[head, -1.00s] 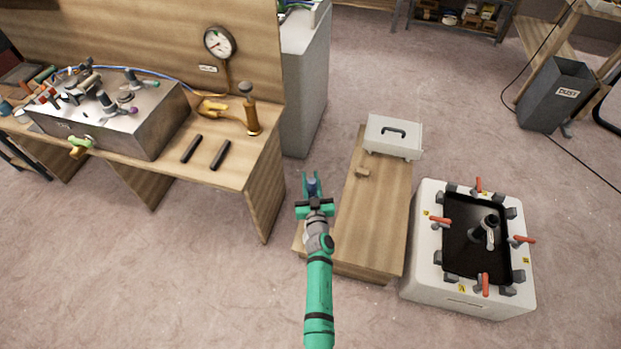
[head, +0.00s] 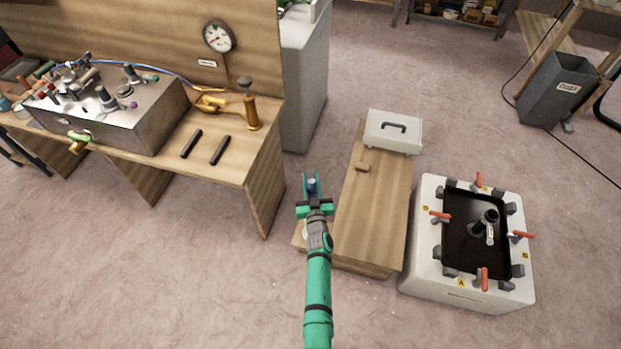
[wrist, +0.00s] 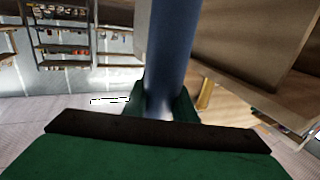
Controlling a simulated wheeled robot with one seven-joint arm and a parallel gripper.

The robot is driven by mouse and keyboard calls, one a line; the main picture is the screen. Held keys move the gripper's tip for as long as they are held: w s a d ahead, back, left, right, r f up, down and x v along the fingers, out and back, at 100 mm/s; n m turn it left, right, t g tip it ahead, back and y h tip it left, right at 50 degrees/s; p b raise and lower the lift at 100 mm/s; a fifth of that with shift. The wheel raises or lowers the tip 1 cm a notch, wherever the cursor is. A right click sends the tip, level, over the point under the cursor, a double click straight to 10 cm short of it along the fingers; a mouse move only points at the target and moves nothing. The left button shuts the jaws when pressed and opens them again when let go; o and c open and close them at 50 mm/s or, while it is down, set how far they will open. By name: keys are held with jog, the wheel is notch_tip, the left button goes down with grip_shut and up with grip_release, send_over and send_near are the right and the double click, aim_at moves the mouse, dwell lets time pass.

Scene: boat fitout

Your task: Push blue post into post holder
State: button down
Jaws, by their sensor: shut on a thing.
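My gripper (head: 311,180) is shut on the blue post (wrist: 168,45). In the wrist view the post rises as a smooth blue cylinder from between the green fingers. In the head view only a small blue end (head: 312,187) of it shows between the fingertips. My gripper is over the floor, just left of the low wooden bench (head: 372,215) and right of the workbench. I cannot single out the post holder with certainty in either view. The post's lower part is hidden by my gripper.
A grey box (head: 125,118) with several fittings stands on the workbench (head: 245,165) at left. A white clamp unit (head: 425,265) stands at right. Open floor lies between the benches.

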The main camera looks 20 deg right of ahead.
jog(key=shift+f, duration=1.9)
jog(key=c, duration=1.4)
grip_release()
jog(key=shift+f, duration=0.1)
jog(key=shift+s, duration=0.1)
jog(key=v, duration=1)
jog(key=shift+s, duration=0.3)
